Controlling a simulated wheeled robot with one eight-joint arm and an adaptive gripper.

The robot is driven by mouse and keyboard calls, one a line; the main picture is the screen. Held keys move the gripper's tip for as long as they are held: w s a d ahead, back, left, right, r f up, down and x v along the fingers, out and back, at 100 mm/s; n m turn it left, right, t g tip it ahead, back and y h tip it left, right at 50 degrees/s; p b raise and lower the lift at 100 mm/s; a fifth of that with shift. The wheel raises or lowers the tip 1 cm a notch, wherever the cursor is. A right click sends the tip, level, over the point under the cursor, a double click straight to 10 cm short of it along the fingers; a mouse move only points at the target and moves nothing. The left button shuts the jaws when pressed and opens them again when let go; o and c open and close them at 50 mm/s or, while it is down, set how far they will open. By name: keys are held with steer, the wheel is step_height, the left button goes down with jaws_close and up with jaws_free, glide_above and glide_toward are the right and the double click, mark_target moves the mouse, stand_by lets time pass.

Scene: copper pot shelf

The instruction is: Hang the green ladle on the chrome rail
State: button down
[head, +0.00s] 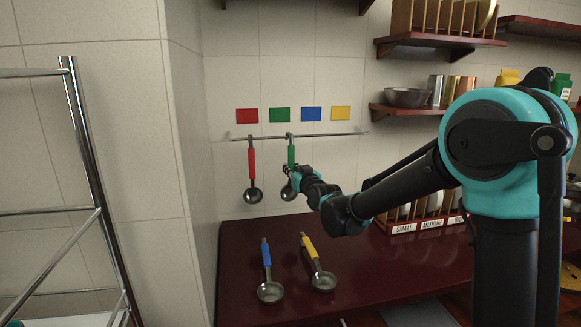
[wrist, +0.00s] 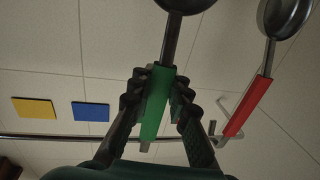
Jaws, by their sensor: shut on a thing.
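The green ladle (head: 291,155) is upright at the chrome rail (head: 330,134), below the green card. Its handle top meets the rail in the head view; I cannot tell whether its hook bears on it. My gripper (head: 289,172) is shut on the green handle. In the wrist view my gripper (wrist: 155,88) has its fingers on both sides of the green ladle (wrist: 156,100), with its bowl partly cut off at the top edge. The rail (wrist: 40,139) runs behind the gripper there.
The red ladle (head: 252,165) hangs on the rail just left of the green one. A blue ladle (head: 267,262) and a yellow ladle (head: 314,256) lie on the dark red counter (head: 375,265). Colored cards (head: 280,115) are on the wall above. The rail's right part is free.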

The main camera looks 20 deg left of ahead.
stand_by(0.3)
steer(key=c, duration=1.4)
jaws_free()
steer(key=shift+o, duration=0.2)
steer(key=shift+s+d, duration=0.1)
steer(key=v, duration=1.1)
steer(key=w+d+f+m+g+h, duration=0.15)
steer(key=d+f+h, duration=0.35)
steer(key=d, duration=0.8)
steer(key=d+f+m+g+h, duration=0.1)
steer(key=d+f+m+h, duration=0.2)
steer(key=d+f, duration=0.7)
steer(key=s+d+f+m+g+h, duration=0.25)
steer(key=s+d, duration=0.25)
steer(key=d, duration=0.5)
steer(key=s+d+f+m+g+h, duration=0.1)
steer(key=s+d+f, duration=0.2)
steer(key=s+d, duration=0.5)
steer(key=s+d+f+g, duration=0.2)
steer(key=s+f+g, duration=0.1)
steer(key=s+f, duration=0.4)
steer(key=s, duration=0.3)
